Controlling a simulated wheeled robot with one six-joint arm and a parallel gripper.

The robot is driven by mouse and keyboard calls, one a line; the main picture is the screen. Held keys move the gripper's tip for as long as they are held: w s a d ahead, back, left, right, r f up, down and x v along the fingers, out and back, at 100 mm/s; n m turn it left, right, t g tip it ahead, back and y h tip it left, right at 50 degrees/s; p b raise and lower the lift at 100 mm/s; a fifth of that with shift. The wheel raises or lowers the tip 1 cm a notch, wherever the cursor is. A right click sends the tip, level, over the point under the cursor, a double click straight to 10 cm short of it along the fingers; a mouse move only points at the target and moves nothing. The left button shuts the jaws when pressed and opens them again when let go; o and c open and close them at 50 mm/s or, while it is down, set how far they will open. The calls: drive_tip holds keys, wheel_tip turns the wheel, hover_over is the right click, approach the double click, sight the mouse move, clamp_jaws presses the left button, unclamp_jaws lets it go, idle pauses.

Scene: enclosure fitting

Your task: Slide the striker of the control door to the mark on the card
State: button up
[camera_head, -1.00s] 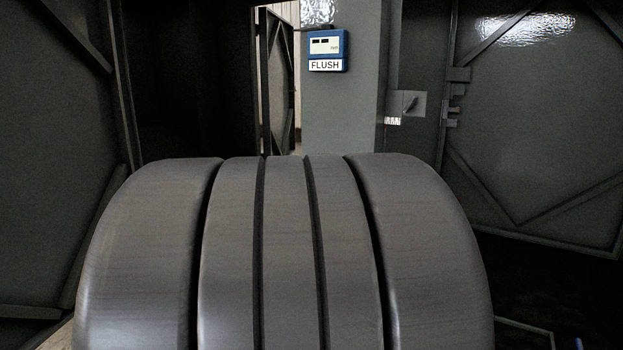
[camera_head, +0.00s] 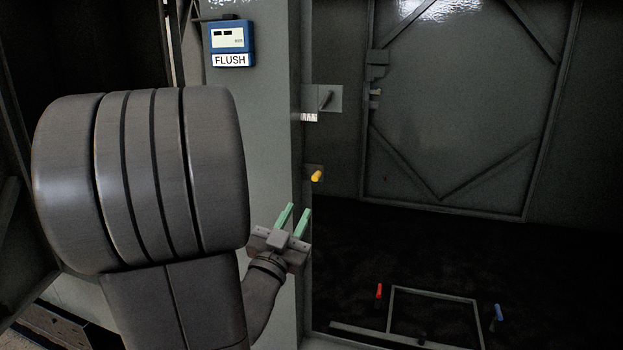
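A grey plate with a dark slanted lever, which looks like the striker (camera_head: 326,98), sits on the edge of the grey post. A small white graduated scale (camera_head: 308,117) is just below its left side; its marks are too small to read. My gripper (camera_head: 298,208) has green fingers, apart and empty, pointing up, below the striker and the yellow knob.
A yellow knob (camera_head: 316,176) sticks out of the post below the striker. A red handle (camera_head: 379,291) and a blue handle (camera_head: 497,312) stand by a low grey frame (camera_head: 435,293). My large arm link covers the left middle. The dark opening right of the post looks clear.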

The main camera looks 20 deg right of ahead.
sight(313, 178)
drive_tip(key=p+x, duration=0.3)
drive_tip(key=x, duration=0.7)
drive_tip(key=shift+w+d+r, duration=0.15)
drive_tip(key=shift+w, duration=0.05)
clamp_jaws()
